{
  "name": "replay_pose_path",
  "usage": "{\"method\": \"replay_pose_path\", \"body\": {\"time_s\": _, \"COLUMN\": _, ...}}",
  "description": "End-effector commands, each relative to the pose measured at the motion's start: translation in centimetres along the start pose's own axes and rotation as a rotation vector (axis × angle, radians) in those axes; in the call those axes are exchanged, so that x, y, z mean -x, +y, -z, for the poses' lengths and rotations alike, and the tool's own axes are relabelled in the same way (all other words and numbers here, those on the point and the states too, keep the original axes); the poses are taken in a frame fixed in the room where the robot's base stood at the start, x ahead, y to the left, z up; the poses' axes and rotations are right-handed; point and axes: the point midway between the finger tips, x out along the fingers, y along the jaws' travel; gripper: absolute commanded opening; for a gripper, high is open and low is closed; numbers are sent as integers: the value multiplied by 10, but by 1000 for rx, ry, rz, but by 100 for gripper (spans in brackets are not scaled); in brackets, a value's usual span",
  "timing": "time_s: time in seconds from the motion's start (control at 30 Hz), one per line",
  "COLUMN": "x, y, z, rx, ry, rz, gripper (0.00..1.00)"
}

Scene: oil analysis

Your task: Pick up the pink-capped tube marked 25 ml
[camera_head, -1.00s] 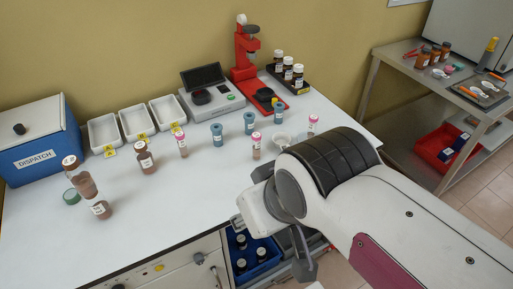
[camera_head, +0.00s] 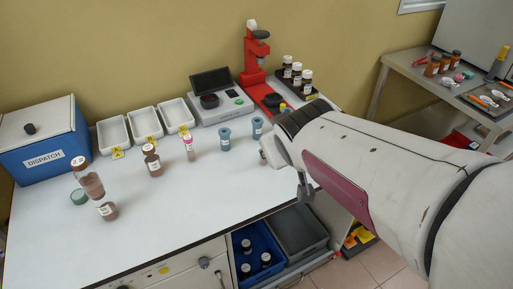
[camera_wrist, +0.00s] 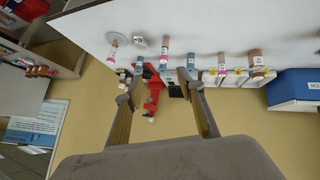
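One pink-capped tube (camera_head: 188,150) with a white label stands upright on the white bench, left of two blue-capped tubes (camera_head: 224,139). Its marking is too small to read. It also shows in the wrist view (camera_wrist: 221,66), pictured upside down. A second pink-capped tube (camera_wrist: 139,64) stands near the glass dish in the wrist view; in the head view my arm covers most of that area. My gripper (camera_wrist: 160,90) is open, with nothing between its fingers, and stands apart from the tubes.
White trays (camera_head: 143,124), a scale (camera_head: 221,108) and a red stand (camera_head: 256,70) line the back.

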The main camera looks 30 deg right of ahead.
Motion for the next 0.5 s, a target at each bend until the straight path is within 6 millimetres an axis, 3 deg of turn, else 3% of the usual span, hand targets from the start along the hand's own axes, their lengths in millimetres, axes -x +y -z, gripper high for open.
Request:
{"method": "replay_pose_path", "body": {"time_s": 0.2, "x": -40, "y": 26, "z": 20, "rx": 40, "ry": 61, "rz": -36, "gripper": 38}}
{"method": "replay_pose_path", "body": {"time_s": 0.5, "x": -91, "y": 48, "z": 38, "rx": 99, "ry": 148, "rz": -26, "gripper": 38}}
